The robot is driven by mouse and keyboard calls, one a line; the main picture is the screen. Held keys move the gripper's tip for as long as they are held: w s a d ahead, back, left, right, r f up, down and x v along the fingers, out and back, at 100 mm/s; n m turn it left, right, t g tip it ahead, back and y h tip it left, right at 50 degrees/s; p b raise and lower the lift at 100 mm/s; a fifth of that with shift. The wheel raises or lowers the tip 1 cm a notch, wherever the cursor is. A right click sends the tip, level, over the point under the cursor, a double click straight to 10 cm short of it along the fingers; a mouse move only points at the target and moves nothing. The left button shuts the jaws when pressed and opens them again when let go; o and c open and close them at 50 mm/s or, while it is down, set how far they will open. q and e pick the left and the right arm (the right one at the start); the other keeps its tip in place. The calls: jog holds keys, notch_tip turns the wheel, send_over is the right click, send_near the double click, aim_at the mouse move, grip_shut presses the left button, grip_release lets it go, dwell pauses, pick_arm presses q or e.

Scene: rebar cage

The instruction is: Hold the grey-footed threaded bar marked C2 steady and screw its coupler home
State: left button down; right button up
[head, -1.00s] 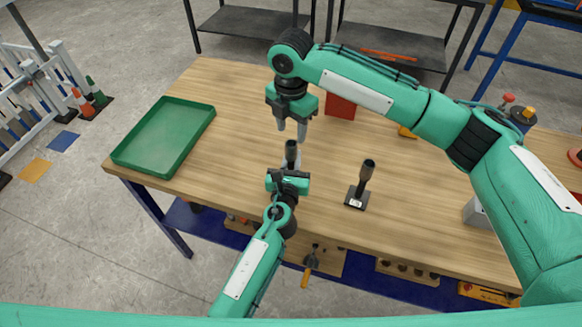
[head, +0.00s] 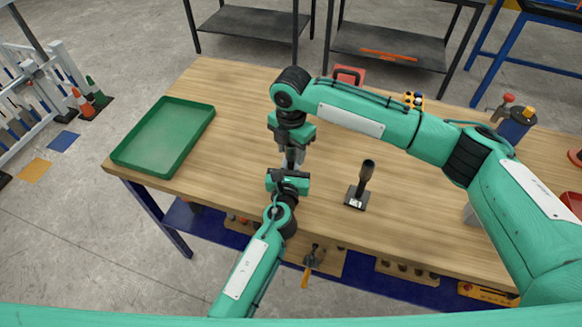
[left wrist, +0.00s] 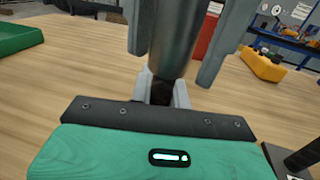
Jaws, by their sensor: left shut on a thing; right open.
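My left gripper (head: 289,171) is shut on a dark upright threaded bar (left wrist: 161,91), low down; its grey fingers show on both sides of the bar in the left wrist view. A grey metallic coupler (left wrist: 173,38) sits on top of the bar. My right gripper (head: 292,154) is directly above the left one, pointing down. Its open fingers stand either side of the coupler in the left wrist view, with a gap on the right side. The bar's foot is mostly hidden and I cannot read its mark. How far the coupler is screwed down cannot be told.
A second upright bar (head: 364,178) on a black foot with a white label stands to the right. A green tray (head: 121,157) lies at the left. A red box (head: 350,75), a yellow holder (head: 413,100) and a blue canister (head: 516,127) stand farther back. The wooden table between is clear.

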jog(key=shift+c, duration=0.3)
grip_shut()
jog(key=m, duration=0.3)
jog(key=shift+m, duration=0.3)
jog(key=m, duration=1.2)
jog(key=shift+a, duration=0.1)
jog(key=m, duration=0.3)
jog(key=shift+f+m, duration=0.1)
jog(key=shift+m, duration=0.2)
jog(key=m, duration=0.3)
jog(key=shift+m, duration=0.4)
jog(key=shift+o, duration=0.7)
grip_release()
